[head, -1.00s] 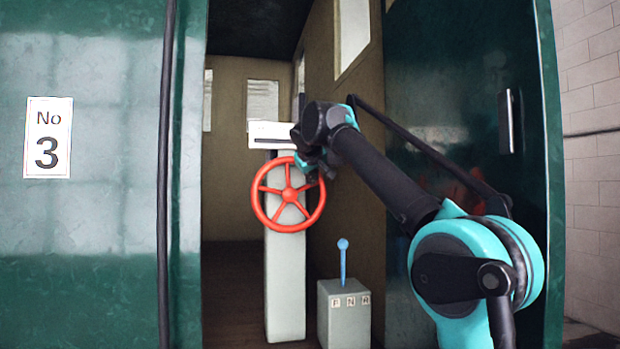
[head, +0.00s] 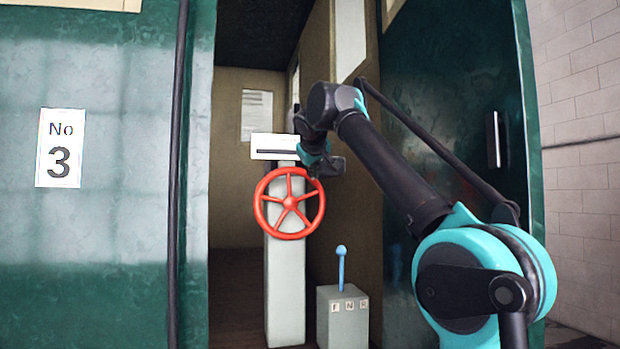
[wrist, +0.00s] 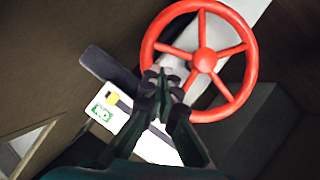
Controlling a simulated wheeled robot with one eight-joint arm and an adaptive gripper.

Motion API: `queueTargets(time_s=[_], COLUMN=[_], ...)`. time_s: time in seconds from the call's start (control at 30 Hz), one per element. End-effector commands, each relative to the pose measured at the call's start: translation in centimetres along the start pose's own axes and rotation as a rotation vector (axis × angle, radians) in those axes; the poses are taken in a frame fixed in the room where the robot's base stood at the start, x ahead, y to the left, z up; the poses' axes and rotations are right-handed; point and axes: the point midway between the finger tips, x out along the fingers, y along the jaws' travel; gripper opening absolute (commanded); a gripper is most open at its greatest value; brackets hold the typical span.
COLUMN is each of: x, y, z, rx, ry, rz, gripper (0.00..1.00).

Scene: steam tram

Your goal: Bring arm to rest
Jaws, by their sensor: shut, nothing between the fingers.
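My gripper (wrist: 168,78) is shut and empty. In the wrist view its fingertips point toward the grey post, left of the red wheel's hub. In the head view the end of my arm is beside the upper right of the red wheel (head: 289,203), and my own wrist partly hides the gripper there. The red wheel also shows in the wrist view (wrist: 204,60), and no finger is closed on its rim. My arm is stretched forward and up into the tram doorway, bent at the elbow.
A white box (head: 275,141) tops the grey post (head: 285,290). A blue lever (head: 341,265) stands on a low box marked F N R (head: 342,325). The green tram side (head: 110,260) bounds the doorway on the left, a dark green door panel (head: 450,90) on the right.

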Motion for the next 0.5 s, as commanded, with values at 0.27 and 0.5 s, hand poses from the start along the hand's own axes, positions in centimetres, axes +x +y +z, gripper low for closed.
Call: queueTargets(time_s=[0.27,0.5], x=[0.00,0.35], y=[0.01,0.00], z=[0.00,0.44], rx=[0.000,0.005], ry=[0.000,-0.007], rz=[0.000,0.001], gripper=[0.00,0.00])
